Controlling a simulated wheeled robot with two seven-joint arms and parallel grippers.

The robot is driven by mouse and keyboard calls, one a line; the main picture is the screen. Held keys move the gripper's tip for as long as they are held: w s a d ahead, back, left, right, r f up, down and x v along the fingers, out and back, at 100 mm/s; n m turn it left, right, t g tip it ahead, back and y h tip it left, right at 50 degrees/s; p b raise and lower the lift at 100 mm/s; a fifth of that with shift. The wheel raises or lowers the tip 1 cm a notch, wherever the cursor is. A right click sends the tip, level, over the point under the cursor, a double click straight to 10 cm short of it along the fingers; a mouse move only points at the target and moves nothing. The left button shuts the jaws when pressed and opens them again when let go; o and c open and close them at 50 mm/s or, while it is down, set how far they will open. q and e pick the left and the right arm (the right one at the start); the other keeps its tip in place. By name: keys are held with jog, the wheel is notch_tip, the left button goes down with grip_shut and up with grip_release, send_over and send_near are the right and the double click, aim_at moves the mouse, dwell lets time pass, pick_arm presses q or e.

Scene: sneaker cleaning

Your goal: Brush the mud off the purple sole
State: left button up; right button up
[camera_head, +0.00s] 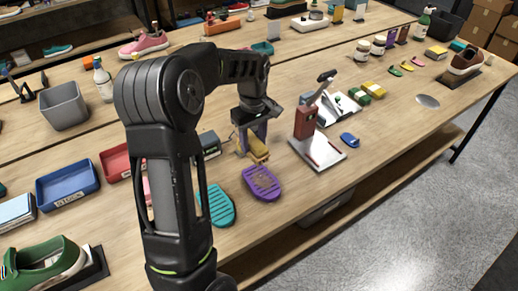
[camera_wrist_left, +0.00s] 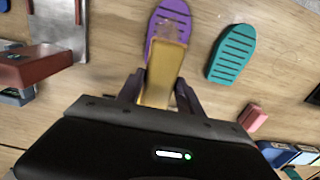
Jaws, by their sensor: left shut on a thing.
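The purple sole (camera_head: 262,183) lies flat on the table beside a teal sole (camera_head: 216,205). A brown patch of mud covers part of its grooved top. My left gripper (camera_head: 257,146) is shut on a yellow brush (camera_head: 257,150) just behind the purple sole. In the left wrist view the brush (camera_wrist_left: 163,72) sits between the fingers (camera_wrist_left: 158,88), and its far end overlaps the muddy part of the purple sole (camera_wrist_left: 171,12). I cannot tell whether the brush touches the sole. My right gripper is not in view.
A red press on a metal plate (camera_head: 328,154) stands right of the purple sole, with a small blue piece (camera_head: 349,140) beside it. A blue tray (camera_head: 67,184) and a grey bin (camera_head: 64,106) are at left. The table's front edge is close to the soles.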

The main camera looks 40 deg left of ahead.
pick_arm(q)
jog(key=shift+r, duration=0.15)
jog(key=shift+s+a, duration=0.1)
jog(key=shift+s, duration=0.1)
jog(key=shift+w, duration=0.1)
